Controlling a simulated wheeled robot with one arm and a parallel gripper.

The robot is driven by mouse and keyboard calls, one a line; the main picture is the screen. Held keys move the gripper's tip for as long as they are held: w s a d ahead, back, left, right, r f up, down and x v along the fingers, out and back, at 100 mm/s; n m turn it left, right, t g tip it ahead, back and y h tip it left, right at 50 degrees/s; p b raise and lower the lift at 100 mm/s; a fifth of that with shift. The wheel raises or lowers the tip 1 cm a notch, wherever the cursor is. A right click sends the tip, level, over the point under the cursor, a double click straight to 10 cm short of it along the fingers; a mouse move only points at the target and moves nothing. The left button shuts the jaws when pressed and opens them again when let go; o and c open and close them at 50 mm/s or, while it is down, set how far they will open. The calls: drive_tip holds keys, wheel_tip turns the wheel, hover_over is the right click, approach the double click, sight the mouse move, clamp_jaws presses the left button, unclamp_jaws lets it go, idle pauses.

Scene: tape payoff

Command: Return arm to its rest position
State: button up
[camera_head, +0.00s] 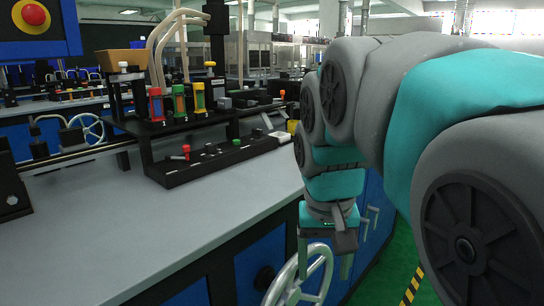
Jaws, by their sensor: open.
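My grey and teal arm reaches in from the right side of the head view and bends down in the middle. My gripper (325,268) hangs at its end, pointing down, with its two fingers apart. The gripper is in front of the blue cabinet side, near the right edge of the grey bench top (90,235).
A black rig with red, green and yellow parts (180,102) stands on the bench. A black strip with small knobs (212,162) lies before it. An emergency stop button (34,14) is top left. Green floor (385,285) with a yellow-black stripe (412,287) is at lower right.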

drive_tip(key=s+d+f+g, duration=0.1)
drive_tip(key=s+d+f, duration=0.2)
drive_tip(key=s+f, duration=0.6)
drive_tip(key=s+d+f+g, duration=0.2)
drive_tip(key=s+d+f, duration=0.1)
drive_tip(key=s+f, duration=0.6)
drive_tip(key=shift+s+d+n+y, duration=0.2)
drive_tip(key=shift+d+n+y, duration=0.1)
drive_tip(key=shift+n, duration=0.1)
